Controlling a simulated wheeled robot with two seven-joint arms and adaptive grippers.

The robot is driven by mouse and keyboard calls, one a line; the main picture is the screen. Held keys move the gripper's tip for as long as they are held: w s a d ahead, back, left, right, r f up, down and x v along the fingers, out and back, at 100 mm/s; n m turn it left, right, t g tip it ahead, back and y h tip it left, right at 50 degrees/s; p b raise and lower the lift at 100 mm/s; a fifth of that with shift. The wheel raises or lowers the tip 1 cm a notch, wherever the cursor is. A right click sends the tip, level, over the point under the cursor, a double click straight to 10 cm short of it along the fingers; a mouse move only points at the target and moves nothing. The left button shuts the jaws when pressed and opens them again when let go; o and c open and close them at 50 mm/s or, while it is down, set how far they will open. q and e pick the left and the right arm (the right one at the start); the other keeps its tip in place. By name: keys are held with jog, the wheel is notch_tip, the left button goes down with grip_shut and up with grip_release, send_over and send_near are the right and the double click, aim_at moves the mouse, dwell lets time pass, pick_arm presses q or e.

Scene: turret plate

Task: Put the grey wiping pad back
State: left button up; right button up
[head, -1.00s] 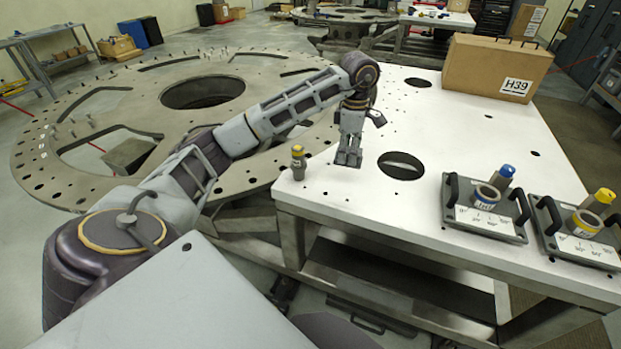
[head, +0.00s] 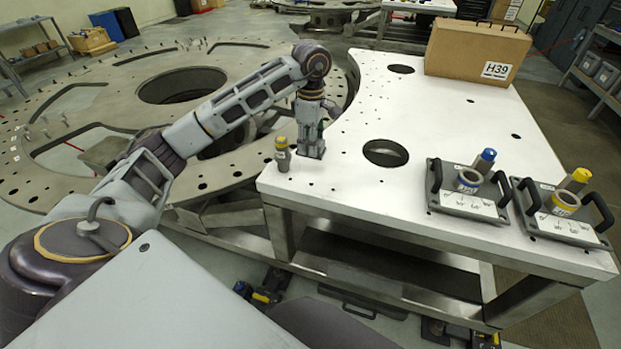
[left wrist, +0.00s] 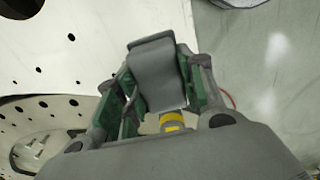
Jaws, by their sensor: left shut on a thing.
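My left gripper (head: 311,143) is over the near left part of the white table, just right of a small grey post with a yellow top (head: 283,154). In the left wrist view the gripper (left wrist: 160,85) is shut on the grey wiping pad (left wrist: 157,78), a grey block between its green-lined fingers. The yellow-topped post also shows in the left wrist view (left wrist: 172,121), close beside the pad. I cannot tell whether the pad touches the table. My right gripper is not in view.
The white table (head: 430,110) has a large round hole (head: 385,153) right of the gripper. Two handled plates with rings and posts, one blue (head: 470,190) and one yellow (head: 565,212), stand at right. A cardboard box (head: 478,52) is at the back. A large round turret plate (head: 75,85) lies left.

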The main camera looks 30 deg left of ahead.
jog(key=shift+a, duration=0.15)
pick_arm(q)
jog(key=shift+f, duration=0.95)
notch_tip(320, 180, down, 4)
jog(key=shift+r+p, duration=0.1)
jog(key=shift+p, duration=0.25)
jog(key=shift+f, duration=0.3)
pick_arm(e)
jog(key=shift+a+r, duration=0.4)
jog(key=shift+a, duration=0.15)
